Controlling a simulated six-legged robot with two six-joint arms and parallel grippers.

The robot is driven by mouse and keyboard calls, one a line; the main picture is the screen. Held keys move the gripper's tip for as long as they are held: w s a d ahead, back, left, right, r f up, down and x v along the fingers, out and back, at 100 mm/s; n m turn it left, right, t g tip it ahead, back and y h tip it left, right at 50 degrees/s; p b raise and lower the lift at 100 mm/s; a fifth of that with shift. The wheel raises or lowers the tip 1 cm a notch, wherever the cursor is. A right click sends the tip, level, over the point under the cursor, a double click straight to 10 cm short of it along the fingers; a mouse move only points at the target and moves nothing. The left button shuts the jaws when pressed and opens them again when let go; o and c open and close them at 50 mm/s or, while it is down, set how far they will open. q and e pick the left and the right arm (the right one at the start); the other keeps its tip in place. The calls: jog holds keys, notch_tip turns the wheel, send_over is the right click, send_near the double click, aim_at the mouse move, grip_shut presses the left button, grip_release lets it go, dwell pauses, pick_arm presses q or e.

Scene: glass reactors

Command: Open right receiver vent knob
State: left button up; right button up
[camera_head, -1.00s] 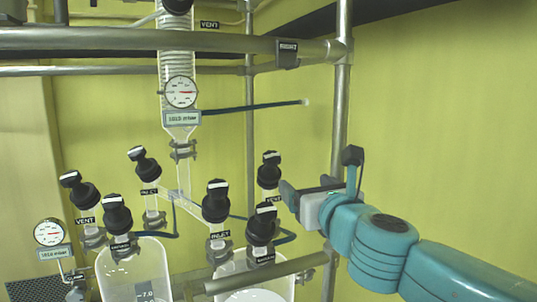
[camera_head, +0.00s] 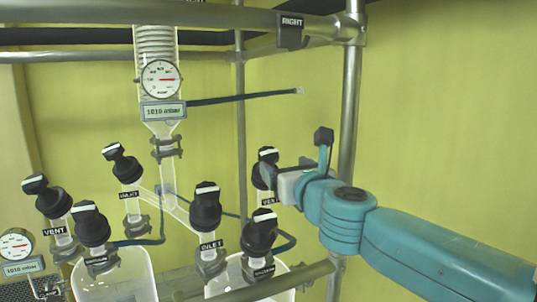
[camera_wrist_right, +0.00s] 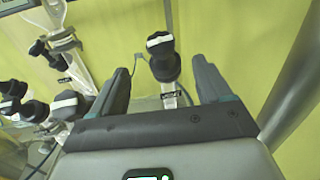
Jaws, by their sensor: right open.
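The right receiver vent knob (camera_head: 265,157) is black with a white bar on top, above a glass neck labelled VENT (camera_head: 268,201). My right gripper (camera_head: 271,174) comes from the right, and its fingers partly overlap the knob in the head view. In the right wrist view the knob (camera_wrist_right: 163,60) lies between my two spread, open fingers, with space on both sides. The fingers do not appear to touch it. The exact depth gap is unclear. My left gripper is not in view.
The right receiver's inlet knob (camera_head: 206,205) and another black knob (camera_head: 260,232) stand close by at left and front. A vertical metal post (camera_head: 349,120) rises behind my right arm. A horizontal rail (camera_head: 265,285) crosses below. Wall space at right is free.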

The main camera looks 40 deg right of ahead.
aim_at(271, 155)
jog(key=p+x, duration=0.1)
jog(key=x, duration=0.9)
jog(key=shift+s+d+f, duration=0.1)
jog(key=shift+d+f, duration=0.05)
jog(key=shift+f, duration=0.05)
jog(key=shift+w+r, duration=0.1)
jog(key=shift+w, duration=0.4)
jog(key=shift+w+d+f, duration=0.25)
jog(key=shift+w+d, duration=0.2)
jog(key=shift+w, duration=0.05)
jog(key=shift+s+a+r, duration=0.1)
jog(key=shift+s, duration=0.05)
jog(key=shift+c, duration=0.3)
jog(key=shift+s+a+r, duration=0.1)
jog(key=shift+s+a, duration=0.05)
jog(key=c, duration=0.9)
